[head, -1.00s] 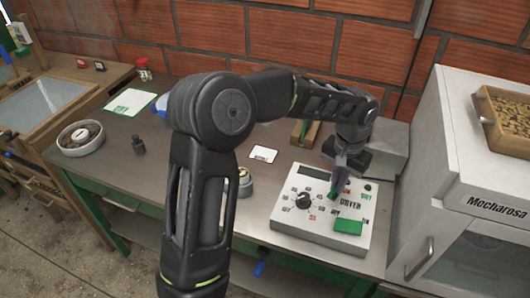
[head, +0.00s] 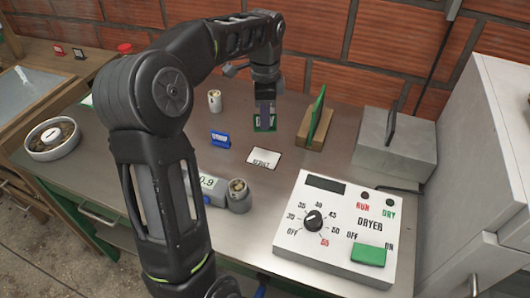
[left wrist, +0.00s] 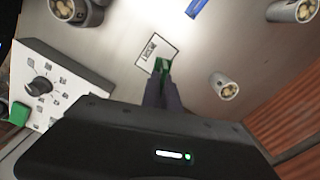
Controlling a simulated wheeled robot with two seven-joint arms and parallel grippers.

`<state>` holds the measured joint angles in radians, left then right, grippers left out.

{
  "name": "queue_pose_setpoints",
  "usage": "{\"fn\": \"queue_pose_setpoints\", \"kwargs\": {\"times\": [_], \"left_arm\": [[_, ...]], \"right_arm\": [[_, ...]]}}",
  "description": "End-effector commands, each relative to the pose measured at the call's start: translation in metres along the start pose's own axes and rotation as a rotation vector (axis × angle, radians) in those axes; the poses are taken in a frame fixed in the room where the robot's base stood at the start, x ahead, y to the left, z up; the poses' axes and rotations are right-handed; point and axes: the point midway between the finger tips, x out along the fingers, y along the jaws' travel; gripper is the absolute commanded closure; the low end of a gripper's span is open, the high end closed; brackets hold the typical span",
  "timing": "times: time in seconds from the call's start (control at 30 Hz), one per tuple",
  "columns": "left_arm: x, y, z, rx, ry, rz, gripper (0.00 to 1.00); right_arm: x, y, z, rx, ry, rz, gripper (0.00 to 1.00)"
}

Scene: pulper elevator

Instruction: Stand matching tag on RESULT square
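The RESULT square (head: 264,159) is a white card lying flat on the steel table, and it also shows in the left wrist view (left wrist: 150,47). My left gripper (head: 265,122) points down just behind the square, low over the table. It is shut on a small green tag (head: 257,126), which shows at the fingertips in the left wrist view (left wrist: 162,64). There the tag overlaps the square's edge; I cannot tell whether it touches the table. A blue tag (head: 220,139) stands left of the square. My right gripper is not in view.
A meter reading 0.9 (head: 206,182) with a bean-filled cup is in front of the square. A bean cup (head: 214,101) stands behind left. A wooden holder (head: 317,137) with a green card is at right, near the dryer panel (head: 338,222) and a grey box (head: 394,148).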

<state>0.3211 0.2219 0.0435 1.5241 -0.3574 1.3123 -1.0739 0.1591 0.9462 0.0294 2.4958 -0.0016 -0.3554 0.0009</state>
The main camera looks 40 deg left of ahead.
Motion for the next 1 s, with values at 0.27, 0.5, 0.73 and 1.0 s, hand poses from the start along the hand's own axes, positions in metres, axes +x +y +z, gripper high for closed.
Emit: {"fn": "queue_pose_setpoints", "kwargs": {"times": [0.27,0.5,0.73,1.0], "left_arm": [[0.007,0.001,0.000,-0.001,-0.002,0.002,1.00],[0.043,0.001,0.000,-0.002,-0.002,0.002,1.00],[0.050,0.000,-0.001,-0.002,-0.001,-0.001,1.00],[0.062,0.001,-0.001,-0.002,-0.002,0.002,1.00]], "right_arm": [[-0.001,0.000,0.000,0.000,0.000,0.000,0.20],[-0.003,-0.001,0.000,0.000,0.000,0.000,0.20],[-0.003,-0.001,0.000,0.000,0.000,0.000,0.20],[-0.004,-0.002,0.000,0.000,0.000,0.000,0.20]]}}
